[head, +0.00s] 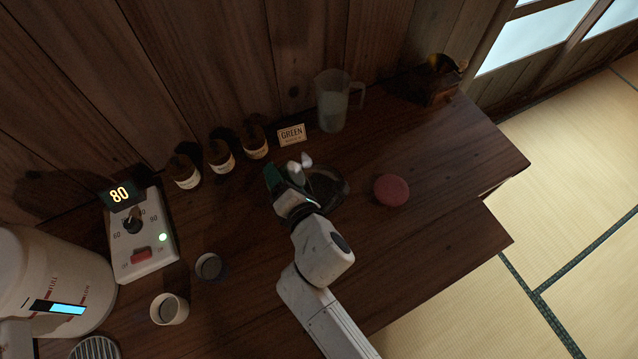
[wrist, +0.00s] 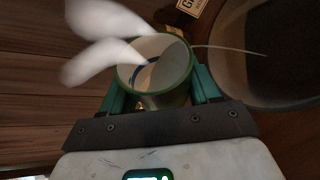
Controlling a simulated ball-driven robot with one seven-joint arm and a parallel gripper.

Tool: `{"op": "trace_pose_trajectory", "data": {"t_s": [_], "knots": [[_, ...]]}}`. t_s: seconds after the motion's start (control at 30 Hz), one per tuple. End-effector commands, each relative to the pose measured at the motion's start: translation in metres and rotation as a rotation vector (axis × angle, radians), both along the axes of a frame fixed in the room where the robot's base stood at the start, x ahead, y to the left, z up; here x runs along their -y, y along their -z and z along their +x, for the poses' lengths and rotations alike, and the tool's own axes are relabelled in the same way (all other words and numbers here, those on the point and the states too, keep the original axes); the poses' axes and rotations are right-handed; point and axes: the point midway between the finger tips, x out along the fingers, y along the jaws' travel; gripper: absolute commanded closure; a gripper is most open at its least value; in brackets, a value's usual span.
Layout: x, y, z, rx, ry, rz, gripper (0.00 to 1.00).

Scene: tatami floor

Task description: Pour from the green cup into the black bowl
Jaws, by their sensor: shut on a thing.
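My gripper (wrist: 158,88) is shut on the green cup (wrist: 165,100), with a teal finger on each side of it. The cup has a pale inside with a dark blue band and a greyish surface within. A thin pale line runs from its rim over the black bowl (wrist: 225,75); I cannot tell for sure whether it is liquid. White blurred puffs hang by the cup. In the head view my gripper (head: 287,184) is at the left edge of the black bowl (head: 338,186) and hides part of it. The cup is mostly hidden there.
A pink round thing (head: 391,190) lies right of the bowl. Behind stand a GREEN card (head: 291,135), a clear jug (head: 333,100) and several brown bottles (head: 220,158). Left are a control box reading 80 (head: 143,240), a white kettle (head: 60,275) and two small cups (head: 169,309).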

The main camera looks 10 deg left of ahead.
Motion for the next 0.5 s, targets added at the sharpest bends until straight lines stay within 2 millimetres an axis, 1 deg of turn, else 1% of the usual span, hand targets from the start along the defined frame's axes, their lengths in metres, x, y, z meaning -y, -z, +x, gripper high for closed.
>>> {"op": "trace_pose_trajectory", "data": {"t_s": [0.5], "knots": [[0.0002, -0.0037, 0.0002, -0.019, 0.000, 0.061, 0.79]]}}
